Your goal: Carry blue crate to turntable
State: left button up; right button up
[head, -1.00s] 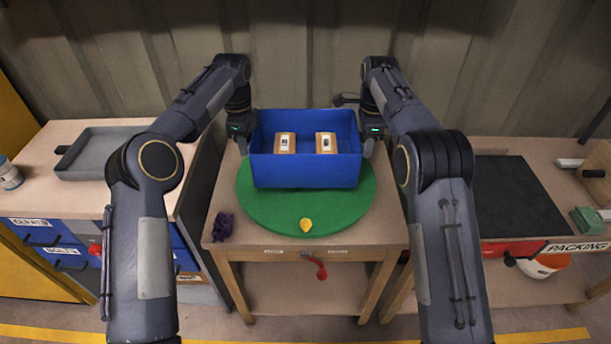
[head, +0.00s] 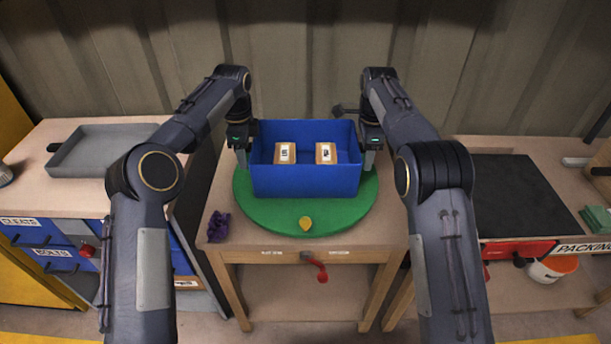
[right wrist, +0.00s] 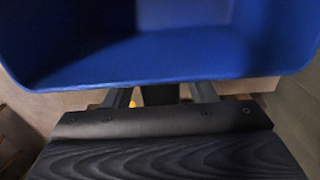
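The blue crate (head: 305,181) is upright over the green turntable (head: 306,218) and appears to rest on it, though I cannot tell whether a small gap is left. Two brown boxes with white labels, a left one (head: 285,153) and a right one (head: 326,153), are in it. My left gripper (head: 244,158) is at the crate's left side and my right gripper (head: 369,158) at its right side, both seemingly shut on it. In the right wrist view the crate's wall (right wrist: 160,65) fills the top, and its rim hides my right fingertips.
A purple crumpled cloth (head: 218,227) lies on the table's left front corner. A grey tray (head: 100,150) stands on the left bench. A dark mat (head: 517,195) covers part of the right bench.

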pick_arm(q)
notch_tip(320, 180, up, 7)
jog(key=shift+r, duration=0.2)
pick_arm(e)
jog(key=shift+r, duration=3.7)
